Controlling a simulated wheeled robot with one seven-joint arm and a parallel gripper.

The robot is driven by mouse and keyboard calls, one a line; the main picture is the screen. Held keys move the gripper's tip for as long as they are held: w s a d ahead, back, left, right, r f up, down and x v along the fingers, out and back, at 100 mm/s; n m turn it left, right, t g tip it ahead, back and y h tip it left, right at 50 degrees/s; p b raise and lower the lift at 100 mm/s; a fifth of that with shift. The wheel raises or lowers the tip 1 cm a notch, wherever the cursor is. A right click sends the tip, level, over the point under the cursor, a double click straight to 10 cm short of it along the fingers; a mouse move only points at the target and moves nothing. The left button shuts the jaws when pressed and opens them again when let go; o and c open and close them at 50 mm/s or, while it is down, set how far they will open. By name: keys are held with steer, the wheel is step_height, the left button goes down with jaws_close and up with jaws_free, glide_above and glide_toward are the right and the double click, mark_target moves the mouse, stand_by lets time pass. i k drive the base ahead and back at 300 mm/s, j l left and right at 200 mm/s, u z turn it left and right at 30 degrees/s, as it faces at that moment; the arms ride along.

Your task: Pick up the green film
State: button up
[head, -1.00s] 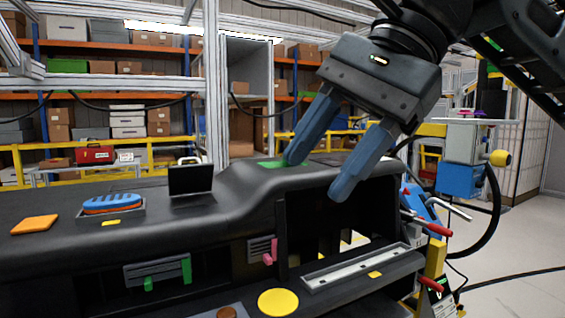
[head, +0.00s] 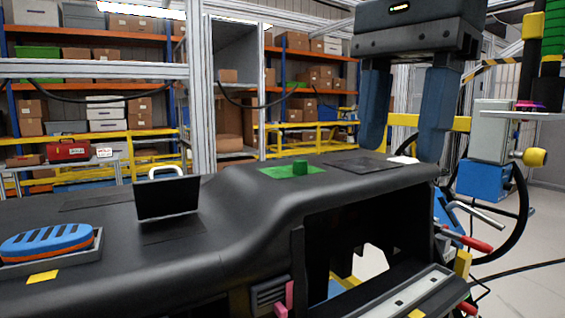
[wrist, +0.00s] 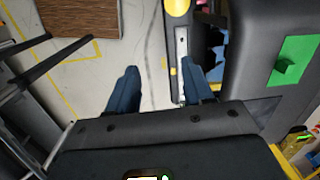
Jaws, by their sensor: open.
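The green film (head: 292,169) lies flat on top of the black dashboard (head: 225,205), with a small green tab standing up from it. In the wrist view the green film (wrist: 294,62) is at the right, outside the space between the fingers. My gripper (head: 406,150) is open and empty, with its fingers pointing down. In the head view it is to the right of the film, near the dashboard's right end. In the wrist view my gripper (wrist: 162,85) has its fingers apart over the floor and the dashboard's edge.
A black upright panel (head: 168,198) and a blue-and-orange part (head: 48,242) in a tray stand on the dashboard's left. A dark flat patch (head: 362,164) lies right of the film. Tool fixtures with a blue box (head: 484,180) stand at the right. Shelves fill the background.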

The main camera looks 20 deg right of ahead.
mark_target(299, 167)
steer(key=i, duration=0.85)
